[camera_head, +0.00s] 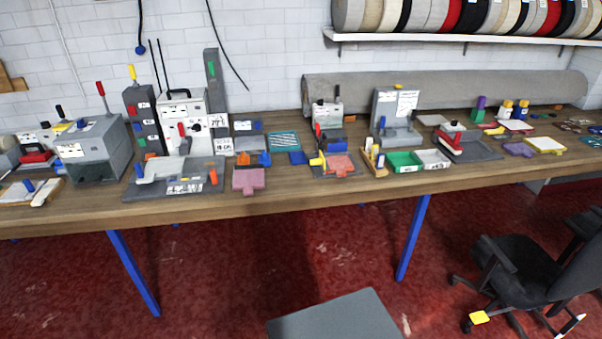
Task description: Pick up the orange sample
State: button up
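A flat salmon-orange piece (340,166), which looks like the orange sample, lies on a small dark grey plate of a fixture near the middle of the long wooden workbench (290,193). A yellow part (318,161) of the fixture stands at its left edge. Smaller orange items also show: an upright one (213,177) on the grey machine base to the left, and a block (243,158) behind the pink sample (248,180). My gripper is not in view.
Green (404,162) and white trays sit right of the orange piece, with a small wooden rack (374,161) between. Machines crowd the bench's left. A black office chair (535,275) stands at lower right. Blue legs (413,238) support the bench; red floor shows in front.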

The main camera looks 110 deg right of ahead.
aim_at(340, 163)
jog(key=z, duration=0.05)
jog(key=i, duration=0.95)
jog(key=z, duration=3.8)
jog(key=i, duration=1)
jog(key=u, duration=0.05)
